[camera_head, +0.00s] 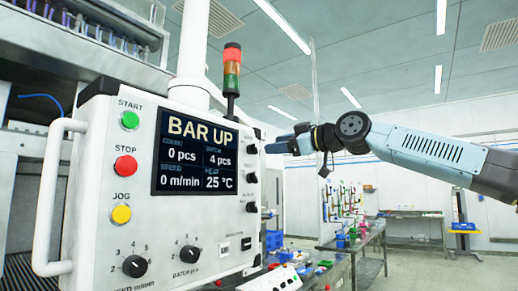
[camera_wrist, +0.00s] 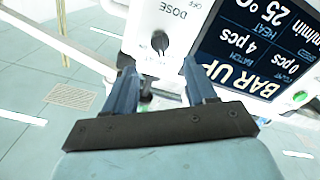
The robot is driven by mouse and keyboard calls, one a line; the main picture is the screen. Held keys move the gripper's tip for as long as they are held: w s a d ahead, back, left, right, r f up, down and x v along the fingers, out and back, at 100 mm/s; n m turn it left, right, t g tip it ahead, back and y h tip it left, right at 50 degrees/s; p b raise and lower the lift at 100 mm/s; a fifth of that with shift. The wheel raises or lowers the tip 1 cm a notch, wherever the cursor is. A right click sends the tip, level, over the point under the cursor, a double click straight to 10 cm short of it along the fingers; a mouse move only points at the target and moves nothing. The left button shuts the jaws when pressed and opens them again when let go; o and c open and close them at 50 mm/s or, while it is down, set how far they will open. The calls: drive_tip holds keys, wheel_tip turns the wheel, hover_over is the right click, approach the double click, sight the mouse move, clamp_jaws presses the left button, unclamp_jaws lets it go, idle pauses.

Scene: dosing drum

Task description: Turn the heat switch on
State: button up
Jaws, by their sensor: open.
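The white control panel (camera_head: 215,235) has a column of black rotary switches on its right part. The topmost switch (camera_head: 252,150) is likely the heat switch, but its label is not readable. My gripper (camera_head: 270,147) is just right of it at about its height. In the wrist view a black switch (camera_wrist: 160,41) lies just beyond my open, empty fingers (camera_wrist: 158,72), roughly between them. A "DOSE" label lies on its far side, and its own label is not readable. Contact is not visible. The display (camera_wrist: 262,45) shows heat at 25 °C.
Start (camera_head: 129,120), stop (camera_head: 126,166) and jog (camera_head: 121,214) buttons are on the panel's left. A signal tower (camera_head: 232,70) stands above the panel, and a white handle (camera_head: 50,200) is at its left edge. Workbenches (camera_head: 365,238) stand behind to the right.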

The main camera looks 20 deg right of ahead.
sight(256, 148)
drive_tip(key=x, duration=0.7)
drive_tip(key=shift+w+a, duration=0.2)
drive_tip(key=shift+w, duration=0.05)
drive_tip(key=shift+c, duration=0.2)
drive_tip(key=c, duration=0.9)
drive_tip(key=shift+d, duration=0.1)
drive_tip(key=shift+c, duration=0.3)
drive_tip(key=shift+m, duration=0.4)
drive_tip(key=m, duration=1.1)
drive_tip(key=shift+w+d+r, duration=0.1)
drive_tip(key=shift+d, duration=0.15)
